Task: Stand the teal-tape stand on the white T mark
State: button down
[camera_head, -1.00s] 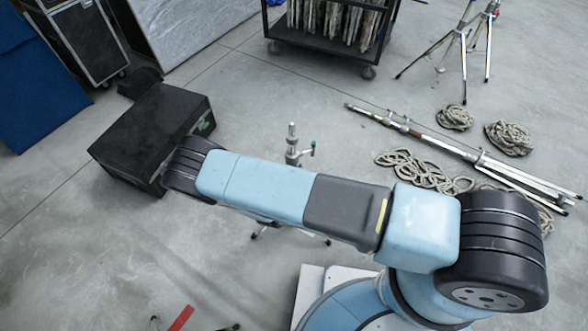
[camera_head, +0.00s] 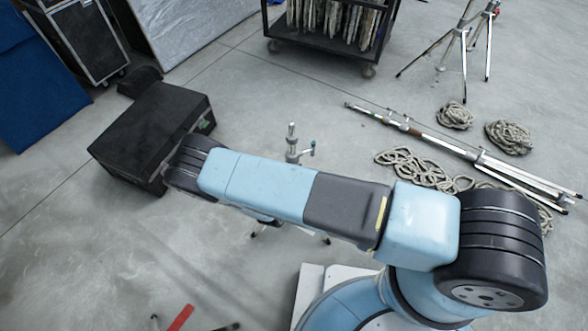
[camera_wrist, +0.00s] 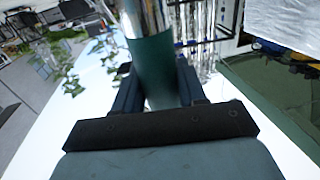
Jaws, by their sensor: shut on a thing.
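In the wrist view, my gripper (camera_wrist: 158,92) is shut around a shiny chrome pole with a teal band, the teal-tape stand (camera_wrist: 152,58). A finger lies on each side of the band. In the head view, a slim metal stand (camera_head: 292,143) with a green-tipped knob shows above my arm, and its leg ends show below the arm. It appears to be the same stand, upright. My arm hides its middle and my gripper there. I cannot tell whether its feet touch the floor. I do not see the white T mark in either view.
A black case (camera_head: 150,135) stands on the floor at left. Rope coils (camera_head: 410,170) and a long metal pole (camera_head: 440,140) lie at right. A wheeled cart (camera_head: 325,40) stands at the back. A red strip (camera_head: 181,318) lies at the bottom edge. Floor at lower left is mostly clear.

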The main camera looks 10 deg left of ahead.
jog(key=c, duration=0.6)
grip_release()
jog(key=shift+o, duration=0.2)
jog(key=shift+s+f, duration=0.1)
jog(key=shift+f, duration=0.05)
jog(key=s+a, duration=0.2)
jog(key=s, duration=1.1)
jog(key=shift+s+a, duration=0.2)
jog(key=shift+a, duration=0.05)
